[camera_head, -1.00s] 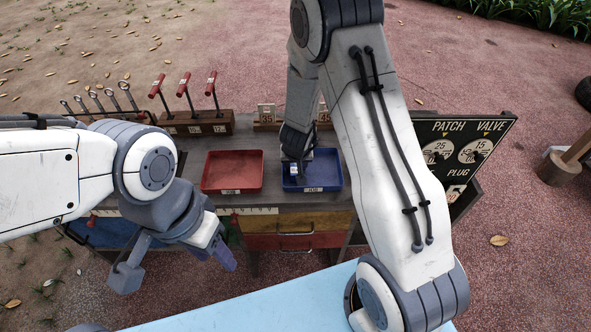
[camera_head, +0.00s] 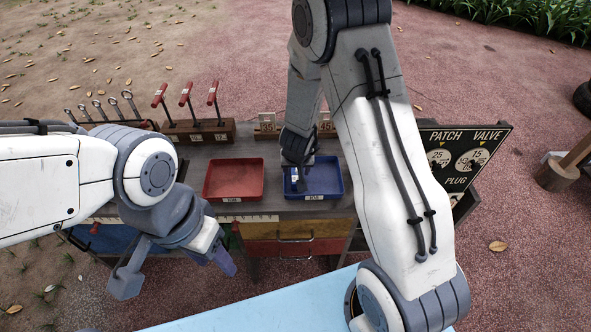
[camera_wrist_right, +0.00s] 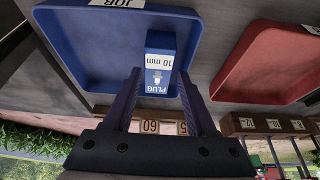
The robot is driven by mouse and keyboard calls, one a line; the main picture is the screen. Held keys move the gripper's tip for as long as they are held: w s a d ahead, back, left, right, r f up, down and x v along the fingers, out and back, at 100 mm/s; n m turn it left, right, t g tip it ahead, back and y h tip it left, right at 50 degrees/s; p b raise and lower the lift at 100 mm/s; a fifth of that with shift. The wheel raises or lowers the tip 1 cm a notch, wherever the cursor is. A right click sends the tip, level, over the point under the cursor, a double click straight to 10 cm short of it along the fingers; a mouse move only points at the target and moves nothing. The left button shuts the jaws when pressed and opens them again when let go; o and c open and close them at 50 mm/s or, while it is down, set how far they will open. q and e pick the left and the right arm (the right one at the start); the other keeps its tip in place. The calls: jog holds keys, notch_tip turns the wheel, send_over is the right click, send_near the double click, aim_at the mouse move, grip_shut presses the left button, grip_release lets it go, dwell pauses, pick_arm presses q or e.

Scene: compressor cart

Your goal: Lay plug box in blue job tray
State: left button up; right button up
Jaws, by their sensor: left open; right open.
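The blue job tray (camera_head: 328,190) stands on the cart top; the right wrist view also shows it (camera_wrist_right: 85,50). The plug box (camera_wrist_right: 160,60), a small blue and white box marked "10 mm PLUG", is inside the tray; its lower part is hidden in the head view, where only a small pale patch (camera_head: 295,176) shows. My right gripper (camera_wrist_right: 158,80) is open, with its fingertips on either side of the box's near end; I cannot tell if they touch it. It reaches down at the tray's left part in the head view (camera_head: 296,163). My left gripper (camera_head: 222,262) is open and empty in front of the cart.
A red tray (camera_head: 258,190) stands left of the blue one. Red-handled tools in a wooden rack (camera_head: 200,131) and numbered blocks (camera_head: 267,123) line the back. A dark "PATCH VALVE PLUG" board (camera_head: 458,150) is at the right. The blue tray's right part is clear.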

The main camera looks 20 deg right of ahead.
jog(key=d+p+v, duration=0.1)
jog(key=p+v, duration=0.3)
jog(key=v, duration=0.4)
jog(key=s+a+r+n+g+y, duration=0.1)
jog(key=s+a+r+n+y, duration=0.15)
jog(key=s+a+r, duration=0.4)
jog(key=s+a+r+n+y, duration=0.2)
jog(key=s+a+r+n, duration=0.15)
jog(key=a, duration=0.55)
jog(key=s+d+r+n+g+h, duration=0.1)
jog(key=s+r+n, duration=0.1)
jog(key=s, duration=0.6)
jog(key=s+d+r+n+g+h, duration=0.1)
jog(key=s+r+n+g, duration=0.1)
jog(key=s+r, duration=0.3)
jog(key=s, duration=0.2)
jog(key=shift+s+n, duration=0.3)
jog(key=shift+s, duration=0.1)
jog(key=shift+r, duration=0.15)
